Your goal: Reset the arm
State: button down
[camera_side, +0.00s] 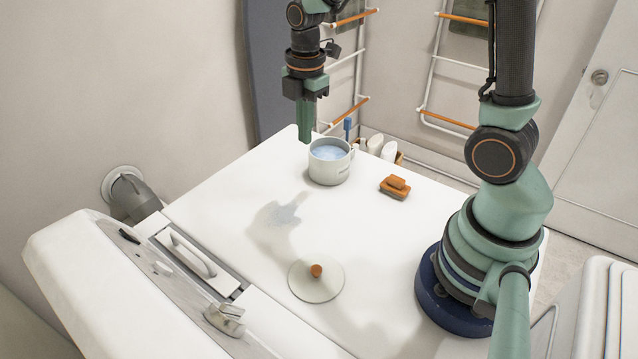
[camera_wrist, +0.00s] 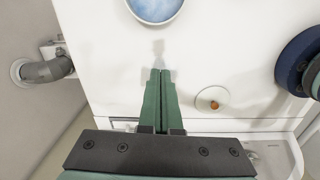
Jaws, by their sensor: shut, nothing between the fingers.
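My gripper (camera_side: 306,138) hangs fingers-down above the white top, to the left of the white mug and higher than its rim. In the wrist view my gripper (camera_wrist: 160,72) shows its two green fingers together with nothing between them. The mug (camera_side: 329,170) stands upright on the white top and holds a pale blue liquid. The mug also shows in part at the top of the wrist view (camera_wrist: 155,10). My base stands at the right of the white top.
A round lid (camera_side: 318,285) with an orange knob lies on the white top (camera_side: 230,225). Orange-brown blocks (camera_side: 395,187) lie right of the mug. A grey pipe (camera_side: 130,197) stands at the left wall. A towel rack (camera_side: 345,65) stands behind. The top's middle is clear.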

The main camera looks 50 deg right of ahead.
jog(key=s+a+r+m+t, duration=0.2)
jog(key=s+r+m+t, duration=0.3)
jog(key=s+r+m, duration=0.4)
jog(key=r+m, duration=0.1)
jog(key=m, duration=0.6)
jog(key=shift+a+m, duration=0.4)
